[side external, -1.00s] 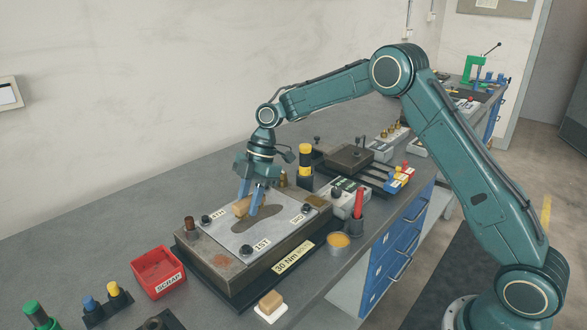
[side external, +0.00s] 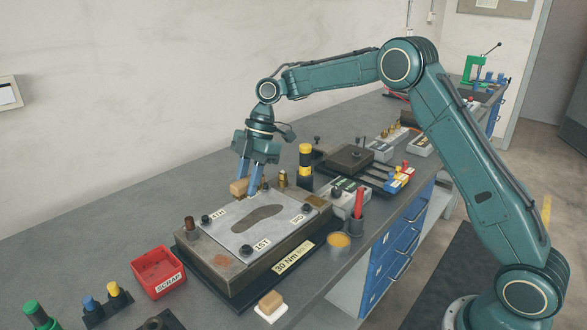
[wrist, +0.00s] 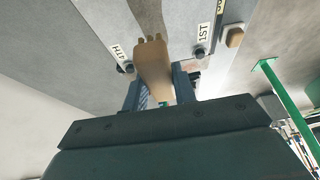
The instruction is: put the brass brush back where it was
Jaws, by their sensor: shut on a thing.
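The plate carries labels such as 1ST and is fixed with dark knobs on a heavy block.
A black-and-yellow post (side external: 306,160) stands close to the right of my gripper. A red SCRAP bin (side external: 158,272) is at the left front. A tan block (side external: 271,301) lies on a white pad in front.

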